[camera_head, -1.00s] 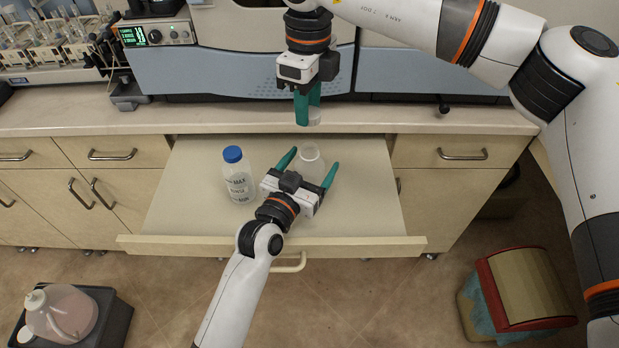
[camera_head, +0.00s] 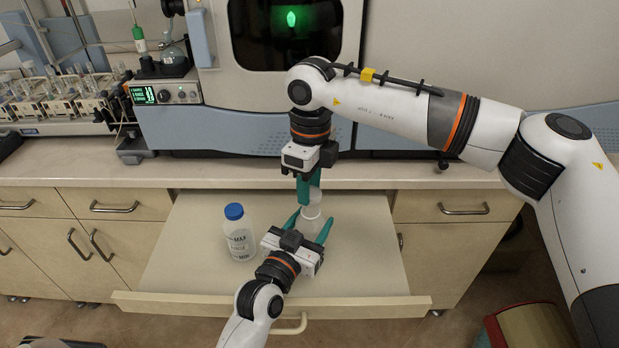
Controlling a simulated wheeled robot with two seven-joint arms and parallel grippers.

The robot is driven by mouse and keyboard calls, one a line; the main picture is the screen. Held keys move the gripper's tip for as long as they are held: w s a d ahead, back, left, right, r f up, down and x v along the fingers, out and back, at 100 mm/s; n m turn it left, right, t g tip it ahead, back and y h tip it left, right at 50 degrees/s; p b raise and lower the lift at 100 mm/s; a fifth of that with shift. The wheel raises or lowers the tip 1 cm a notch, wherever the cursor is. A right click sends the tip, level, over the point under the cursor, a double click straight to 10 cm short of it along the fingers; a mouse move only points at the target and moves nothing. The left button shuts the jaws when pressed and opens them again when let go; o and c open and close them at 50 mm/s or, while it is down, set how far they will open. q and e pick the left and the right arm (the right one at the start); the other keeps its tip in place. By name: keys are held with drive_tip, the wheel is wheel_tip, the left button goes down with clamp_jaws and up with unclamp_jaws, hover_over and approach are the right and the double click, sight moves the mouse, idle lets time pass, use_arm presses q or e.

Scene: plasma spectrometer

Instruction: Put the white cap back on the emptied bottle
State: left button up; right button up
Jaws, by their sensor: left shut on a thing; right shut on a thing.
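The uncapped translucent bottle (camera_head: 311,224) stands on the pulled-out drawer board between the green fingers of my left gripper (camera_head: 308,226), which is shut on it. My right gripper (camera_head: 309,190) points straight down above the bottle, shut on the white cap (camera_head: 314,198). The cap is partly hidden by the green fingers. It is at or just over the bottle's mouth; I cannot tell whether they touch. The bottle's lower part is hidden behind my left gripper.
A blue-capped bottle (camera_head: 240,240) with a printed label stands left of my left gripper on the drawer board (camera_head: 185,255). The spectrometer (camera_head: 400,140) stands on the counter behind. A sampler rack (camera_head: 60,105) is at the back left. The drawer board's right side is clear.

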sight(311, 231)
drive_tip(key=shift+f, duration=0.1)
idle(0.4)
drive_tip(key=shift+f, duration=0.9)
drive_tip(key=shift+f, duration=0.5)
